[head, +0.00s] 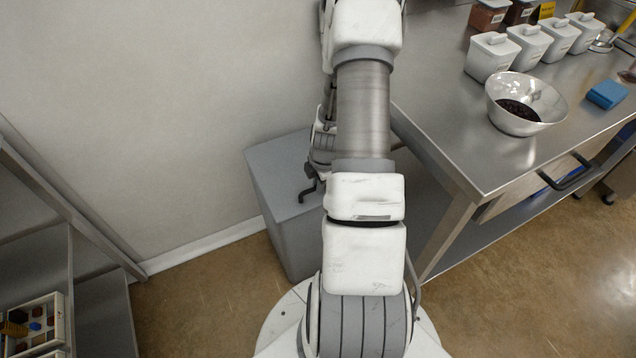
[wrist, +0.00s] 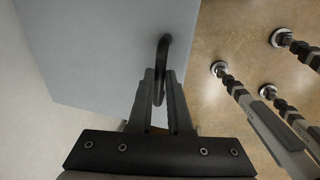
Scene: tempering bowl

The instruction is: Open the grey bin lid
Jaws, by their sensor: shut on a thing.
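The grey bin (head: 290,225) stands on the floor between the wall and the steel table. Its flat grey lid (head: 276,165) looks closed in the head view, though my arm hides its right part. In the wrist view the lid (wrist: 100,50) fills the upper left. A dark curved handle (wrist: 164,48) is at the lid's edge. My gripper (wrist: 160,92) is shut on this handle, with one finger on each side of it. In the head view the gripper (head: 308,190) shows small and dark over the lid, partly hidden by my arm.
The steel table (head: 440,140) stands close on the right, with a metal bowl (head: 525,88), white canisters (head: 492,56) and a blue block (head: 607,94) on it. The wall (head: 150,100) is close behind and left. A shelf with a tray (head: 32,325) is at lower left.

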